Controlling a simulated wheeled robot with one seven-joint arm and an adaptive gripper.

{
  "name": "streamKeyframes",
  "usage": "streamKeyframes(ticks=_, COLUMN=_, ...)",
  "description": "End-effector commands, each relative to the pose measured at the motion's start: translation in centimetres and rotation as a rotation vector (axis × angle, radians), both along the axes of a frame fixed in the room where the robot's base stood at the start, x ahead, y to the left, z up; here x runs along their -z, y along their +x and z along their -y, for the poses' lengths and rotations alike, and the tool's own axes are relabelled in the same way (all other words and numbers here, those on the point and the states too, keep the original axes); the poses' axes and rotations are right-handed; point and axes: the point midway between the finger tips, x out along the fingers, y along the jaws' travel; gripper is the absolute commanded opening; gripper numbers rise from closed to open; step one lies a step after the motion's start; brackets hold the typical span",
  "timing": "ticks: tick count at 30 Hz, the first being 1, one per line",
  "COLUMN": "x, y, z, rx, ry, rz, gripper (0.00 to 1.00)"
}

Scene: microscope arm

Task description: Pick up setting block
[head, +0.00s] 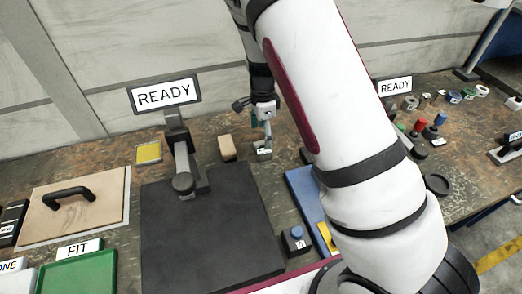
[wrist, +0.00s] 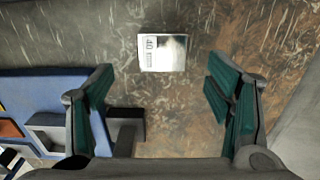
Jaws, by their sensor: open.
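The setting block (wrist: 163,53) is a small silver-grey block with "40" printed on its label. In the wrist view it lies at the top middle, on the worn brown bench top. In the head view the block (head: 264,153) sits just below my gripper (head: 261,122). In the wrist view my gripper (wrist: 163,100) is open, with teal finger pads at left and right. The block lies ahead of the gap between them, apart from both fingers. Nothing is held. My arm hides part of the bench in the head view.
A brown wooden block (head: 227,148) stands left of the setting block. A microscope-like stand with a black plate (head: 205,235) is nearer me. A blue tray (head: 304,195) lies to the right, partly behind my arm. READY signs (head: 165,94) stand behind.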

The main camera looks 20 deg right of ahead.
Motion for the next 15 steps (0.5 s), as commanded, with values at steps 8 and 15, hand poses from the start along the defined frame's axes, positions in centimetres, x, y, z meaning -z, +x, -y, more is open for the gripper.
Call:
streamKeyframes(ticks=8, x=2.2, y=0.0, z=0.0, rx=-0.001, ry=0.000, rz=0.000, gripper=0.73)
streamKeyframes(ticks=15, x=4.6, y=0.5, z=0.1, rx=0.000, ry=0.000, rz=-0.001, gripper=0.73)
